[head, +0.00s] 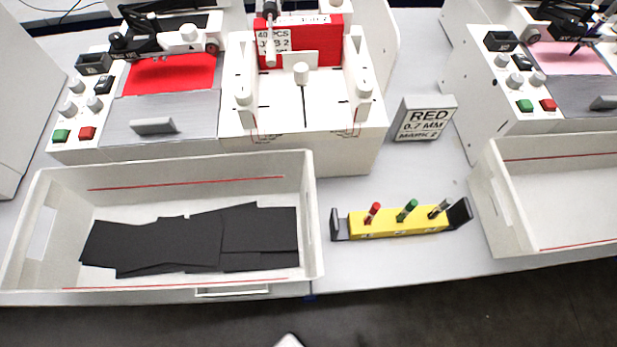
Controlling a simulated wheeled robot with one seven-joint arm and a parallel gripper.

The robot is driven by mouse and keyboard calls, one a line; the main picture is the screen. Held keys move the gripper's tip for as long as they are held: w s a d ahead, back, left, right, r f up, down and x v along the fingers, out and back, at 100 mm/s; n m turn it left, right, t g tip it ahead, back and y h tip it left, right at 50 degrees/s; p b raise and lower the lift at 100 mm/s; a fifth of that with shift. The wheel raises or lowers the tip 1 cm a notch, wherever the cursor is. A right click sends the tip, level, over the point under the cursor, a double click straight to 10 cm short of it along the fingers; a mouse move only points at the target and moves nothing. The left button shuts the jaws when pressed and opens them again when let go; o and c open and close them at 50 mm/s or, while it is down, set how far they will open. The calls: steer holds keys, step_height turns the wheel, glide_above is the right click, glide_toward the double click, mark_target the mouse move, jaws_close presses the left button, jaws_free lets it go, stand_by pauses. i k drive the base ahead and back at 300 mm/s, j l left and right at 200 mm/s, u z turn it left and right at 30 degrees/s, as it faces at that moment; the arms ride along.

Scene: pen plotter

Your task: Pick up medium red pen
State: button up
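A red-capped pen (372,212) stands in the left slot of a yellow pen holder (387,230) on the table. A green-capped pen (407,210) stands in the middle slot and a black-capped pen (439,209) in the right slot. The pens lean a little to the right in the picture. Small labels on the holder's front are too small to read. It is the only red-capped pen I can make out. My gripper is not visible; only a small pale tip shows at the bottom edge, and I cannot tell what it is.
A sign (424,118) reading "RED 0.7 MM MARK 2" stands behind the holder. A white bin (312,215) with black sheets is to the left, another white bin (497,205) close on the right. Plotters (300,130) stand behind. The table is clear between sign and holder.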

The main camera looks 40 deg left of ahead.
mark_target(373, 211)
steer(key=u, duration=0.75)
steer(key=l+z, duration=0.1)
steer(key=l, duration=0.2)
steer(key=k+l+z, duration=0.1)
steer(key=l, duration=0.25)
